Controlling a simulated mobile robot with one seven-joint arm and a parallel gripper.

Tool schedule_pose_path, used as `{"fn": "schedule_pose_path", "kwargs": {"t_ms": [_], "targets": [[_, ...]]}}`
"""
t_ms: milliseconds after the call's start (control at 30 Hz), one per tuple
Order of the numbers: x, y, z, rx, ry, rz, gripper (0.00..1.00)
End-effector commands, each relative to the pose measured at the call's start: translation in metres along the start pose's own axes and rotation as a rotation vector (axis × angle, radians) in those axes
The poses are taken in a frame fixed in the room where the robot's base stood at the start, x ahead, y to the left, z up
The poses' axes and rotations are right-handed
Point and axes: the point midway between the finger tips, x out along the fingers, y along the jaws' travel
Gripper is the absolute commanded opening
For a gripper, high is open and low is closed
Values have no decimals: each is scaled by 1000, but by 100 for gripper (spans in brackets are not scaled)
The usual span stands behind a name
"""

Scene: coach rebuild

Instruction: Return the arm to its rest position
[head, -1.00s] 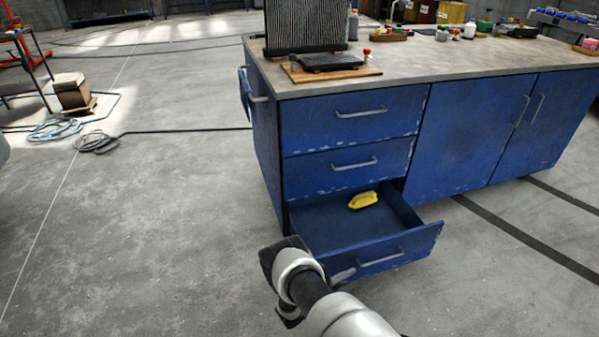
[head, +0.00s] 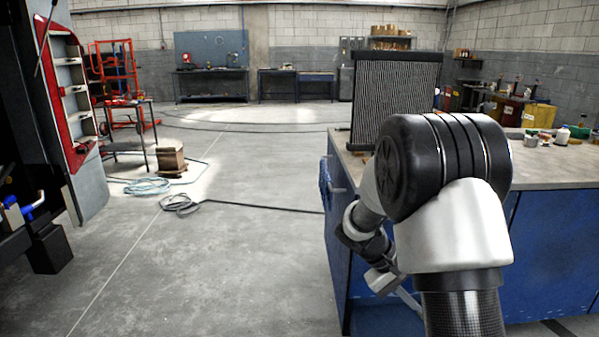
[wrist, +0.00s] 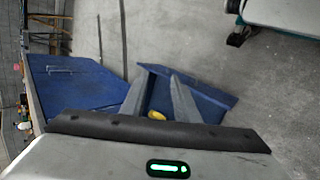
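My arm is folded up close to the head camera, in front of the blue cabinet's left end. My gripper (head: 383,281) is low beside the cabinet, partly behind my own arm links. In the wrist view, the gripper's housing fills the bottom edge. Beyond it is a pulled-out blue drawer (wrist: 212,96) with a yellow object (wrist: 157,115) inside, apart from my gripper. In the head view the drawer is mostly hidden by my arm.
The blue cabinet's worktop (head: 546,165) carries a dark ribbed panel (head: 393,100) and several small items. A cardboard box (head: 171,160) and a coiled hose (head: 148,186) lie at left. A red-and-grey rack (head: 72,95) stands far left.

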Motion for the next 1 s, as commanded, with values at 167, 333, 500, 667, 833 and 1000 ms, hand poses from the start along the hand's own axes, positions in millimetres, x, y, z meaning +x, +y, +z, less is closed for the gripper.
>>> {"fn": "schedule_pose_path", "kwargs": {"t_ms": [167,333,500,667,833,1000], "targets": [[-68,20,59,95,94,-188,28],[-119,20,116,164,212,-357,28],[-159,10,165,220,348,-502,28],[-181,-2,195,252,450,-588,28],[-196,-13,217,276,540,-653,28],[-210,-22,235,297,625,-705,28]]}}
